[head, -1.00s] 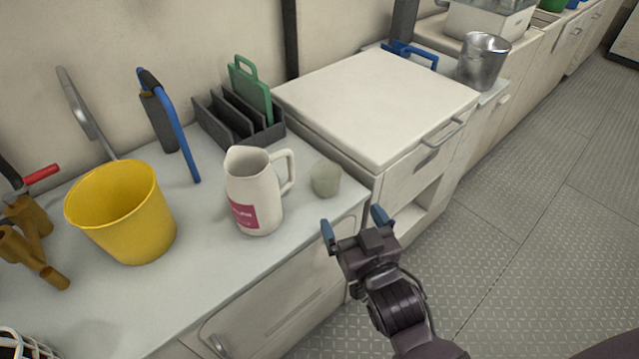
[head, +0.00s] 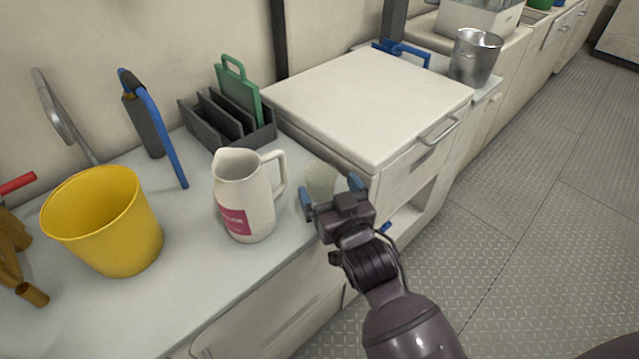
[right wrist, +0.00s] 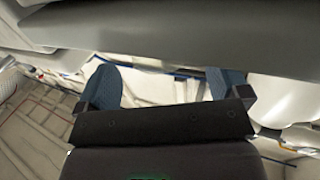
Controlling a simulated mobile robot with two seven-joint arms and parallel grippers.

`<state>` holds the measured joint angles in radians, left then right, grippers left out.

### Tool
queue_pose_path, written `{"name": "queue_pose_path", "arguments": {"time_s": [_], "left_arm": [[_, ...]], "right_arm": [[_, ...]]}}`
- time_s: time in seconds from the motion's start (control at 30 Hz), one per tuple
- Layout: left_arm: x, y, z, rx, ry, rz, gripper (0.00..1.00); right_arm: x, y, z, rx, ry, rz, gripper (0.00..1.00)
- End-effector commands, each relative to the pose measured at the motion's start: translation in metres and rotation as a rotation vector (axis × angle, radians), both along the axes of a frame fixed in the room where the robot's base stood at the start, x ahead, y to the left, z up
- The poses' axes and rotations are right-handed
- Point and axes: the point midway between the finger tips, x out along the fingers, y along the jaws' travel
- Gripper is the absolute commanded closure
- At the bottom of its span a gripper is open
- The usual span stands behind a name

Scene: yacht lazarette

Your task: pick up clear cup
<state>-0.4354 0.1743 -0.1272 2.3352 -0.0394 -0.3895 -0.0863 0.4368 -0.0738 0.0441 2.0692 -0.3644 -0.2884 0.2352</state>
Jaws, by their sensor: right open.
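The clear cup (head: 319,177) is a small, pale, see-through cup standing on the grey-white counter (head: 185,300), between the white pitcher and the white cabinet. My right gripper (head: 331,189) is open, with its two blue fingertips at the near side of the cup and spread to either side of it. The gripper hides the cup's lower part. I cannot tell whether the fingers touch it. In the right wrist view the open fingers (right wrist: 164,85) show, but I cannot make out the cup clearly there. My left gripper is not in view.
A white pitcher (head: 243,200) with a pink label stands just left of the cup, its handle towards it. The white cabinet (head: 365,105) rises close on the right. A yellow bucket (head: 105,225) and a dark rack (head: 215,125) stand farther left and behind.

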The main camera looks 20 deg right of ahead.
Motion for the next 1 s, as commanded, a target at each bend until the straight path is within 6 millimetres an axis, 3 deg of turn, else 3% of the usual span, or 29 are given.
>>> {"name": "queue_pose_path", "arguments": {"time_s": [0.23,0.6,0.93,1.0], "left_arm": [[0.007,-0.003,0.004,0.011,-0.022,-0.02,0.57],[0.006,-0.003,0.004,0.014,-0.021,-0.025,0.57],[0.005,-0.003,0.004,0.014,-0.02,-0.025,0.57],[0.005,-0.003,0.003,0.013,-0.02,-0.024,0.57]], "right_arm": [[0.025,-0.001,-0.003,-0.001,0.004,0.0,0.06],[0.029,-0.001,0.0,0.0,0.0,0.0,0.08],[0.029,-0.001,0.0,0.0,0.001,0.0,0.58],[0.029,-0.001,0.0,0.0,0.001,0.0,0.59]]}}
